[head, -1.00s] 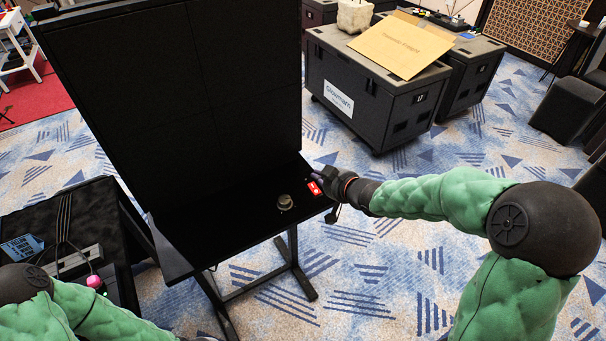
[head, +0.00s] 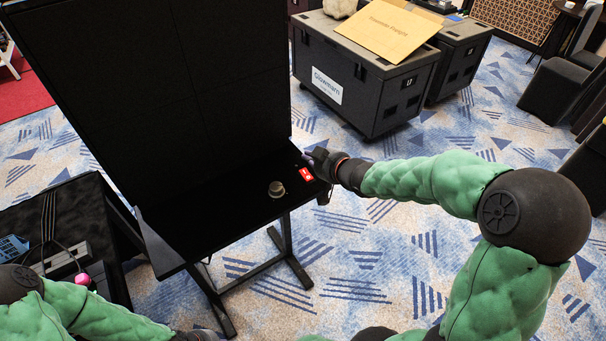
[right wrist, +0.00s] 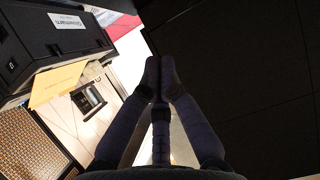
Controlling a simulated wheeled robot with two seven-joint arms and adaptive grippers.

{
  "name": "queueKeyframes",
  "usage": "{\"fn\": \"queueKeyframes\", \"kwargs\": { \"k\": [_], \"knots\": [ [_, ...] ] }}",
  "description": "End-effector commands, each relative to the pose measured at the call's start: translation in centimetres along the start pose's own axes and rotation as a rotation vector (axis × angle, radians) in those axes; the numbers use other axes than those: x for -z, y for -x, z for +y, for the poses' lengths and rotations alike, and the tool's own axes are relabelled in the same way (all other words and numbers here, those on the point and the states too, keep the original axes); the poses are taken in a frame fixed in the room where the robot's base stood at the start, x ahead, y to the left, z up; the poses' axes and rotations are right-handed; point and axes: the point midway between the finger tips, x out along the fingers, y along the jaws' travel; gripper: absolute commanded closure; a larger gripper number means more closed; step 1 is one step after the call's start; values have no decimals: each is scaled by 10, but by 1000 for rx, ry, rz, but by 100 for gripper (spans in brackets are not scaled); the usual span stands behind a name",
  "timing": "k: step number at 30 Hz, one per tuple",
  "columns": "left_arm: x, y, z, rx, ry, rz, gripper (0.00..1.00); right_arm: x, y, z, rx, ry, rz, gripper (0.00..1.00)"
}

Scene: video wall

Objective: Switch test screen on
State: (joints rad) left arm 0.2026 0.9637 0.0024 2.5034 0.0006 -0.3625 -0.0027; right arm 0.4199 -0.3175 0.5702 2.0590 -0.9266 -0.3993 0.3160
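The test screen is a large black video wall (head: 150,90) on the left, its panels dark. A black shelf (head: 225,222) juts out below it, carrying a round metallic knob (head: 277,189) and a small red piece with white marks (head: 306,175) near its right edge. My right gripper (head: 313,156) is just beyond the red piece at the shelf's right edge; I cannot tell whether it touches anything. In the right wrist view its fingers (right wrist: 160,65) come together at the tips with nothing visible between them. Of my left gripper, only a dark part shows at the bottom edge.
A black flight case (head: 365,85) with a cardboard sheet (head: 390,28) on top stands behind on the right. A dark table (head: 75,205) with cables and a pink object (head: 82,279) is at the left. Patterned carpet (head: 400,270) is clear on the right.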

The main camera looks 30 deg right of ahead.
Motion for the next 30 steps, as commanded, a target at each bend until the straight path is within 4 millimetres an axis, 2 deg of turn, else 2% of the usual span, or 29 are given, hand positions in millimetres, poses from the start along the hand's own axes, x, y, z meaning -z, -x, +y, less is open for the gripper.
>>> {"fn": "queueKeyframes", "kwargs": {
  "k": [1,3,15,30],
  "knots": [
    [0,-10,-4,0,0,0,100,-8,-6,0,0,0,0,100],
    [1,-17,-6,0,0,0,100,-13,-11,0,0,0,1,100],
    [2,-55,-20,0,0,0,100,-43,-40,0,1,1,0,100],
    [2,-59,-21,0,0,0,100,-46,-45,0,0,1,1,100]
  ]
}}
